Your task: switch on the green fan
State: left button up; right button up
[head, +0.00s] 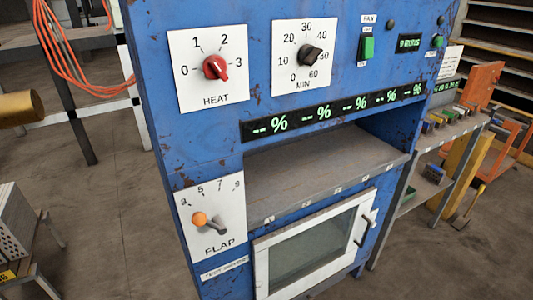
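The green fan switch (367,48) is a small upright rocker on the upper right of the blue machine's front panel (235,40). A small FAN label (369,19) sits above it. Tiny labels just above and below the switch are too small to read surely. I cannot tell which way the rocker is pressed. Neither of my grippers shows in the head view, and nothing covers the switch.
Left of the switch are a MIN dial (311,56) and a red HEAT knob (215,68). A small display (409,43) and a green button (437,41) lie right. Below are percent displays, a shelf (320,165), a FLAP lever (212,222) and an oven-like door (310,250).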

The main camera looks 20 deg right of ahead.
aim_at(368, 46)
jog(key=z, duration=1.35)
